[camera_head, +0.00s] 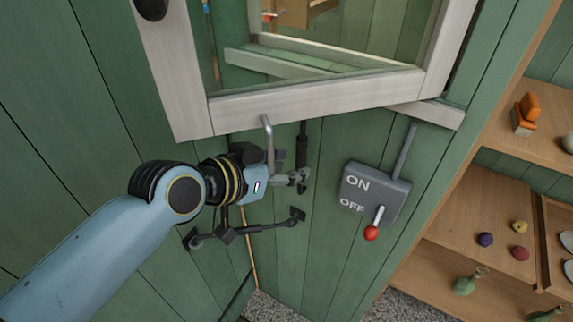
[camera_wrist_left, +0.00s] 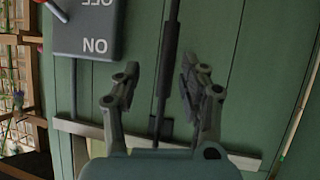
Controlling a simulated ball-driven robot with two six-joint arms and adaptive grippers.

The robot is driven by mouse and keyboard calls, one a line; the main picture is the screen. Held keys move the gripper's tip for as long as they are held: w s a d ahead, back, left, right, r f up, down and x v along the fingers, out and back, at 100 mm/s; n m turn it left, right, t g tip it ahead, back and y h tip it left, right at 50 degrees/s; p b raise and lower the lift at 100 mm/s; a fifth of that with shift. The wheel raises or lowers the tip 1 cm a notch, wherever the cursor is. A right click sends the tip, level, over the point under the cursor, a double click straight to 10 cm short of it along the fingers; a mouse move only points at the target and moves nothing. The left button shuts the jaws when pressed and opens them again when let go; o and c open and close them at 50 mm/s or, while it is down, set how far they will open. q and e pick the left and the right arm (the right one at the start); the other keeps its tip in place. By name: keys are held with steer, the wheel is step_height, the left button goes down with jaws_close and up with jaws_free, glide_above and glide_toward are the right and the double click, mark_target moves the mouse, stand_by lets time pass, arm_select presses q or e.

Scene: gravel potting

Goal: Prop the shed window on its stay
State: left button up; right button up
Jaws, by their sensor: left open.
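The shed window (camera_head: 310,104) has a pale grey wooden frame and glass, and its sash stands out from the green wall at the top. A dark thin rod, seemingly the stay (camera_head: 303,143), hangs below the sill. It also shows in the left wrist view (camera_wrist_left: 169,50). My left gripper (camera_head: 291,170) is just below the window, beside the rod. In the left wrist view its two fingers (camera_wrist_left: 159,88) are apart, with the rod showing between them. I cannot tell whether they touch it. My right gripper is not in view.
A grey ON/OFF switch box (camera_head: 366,190) with a red-knobbed lever (camera_head: 372,232) is right of my gripper. Wooden shelves (camera_head: 480,215) with small objects stand at the right.

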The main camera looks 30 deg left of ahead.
arm_select(q)
steer(key=v, duration=0.7)
steer(key=shift+r, duration=0.1)
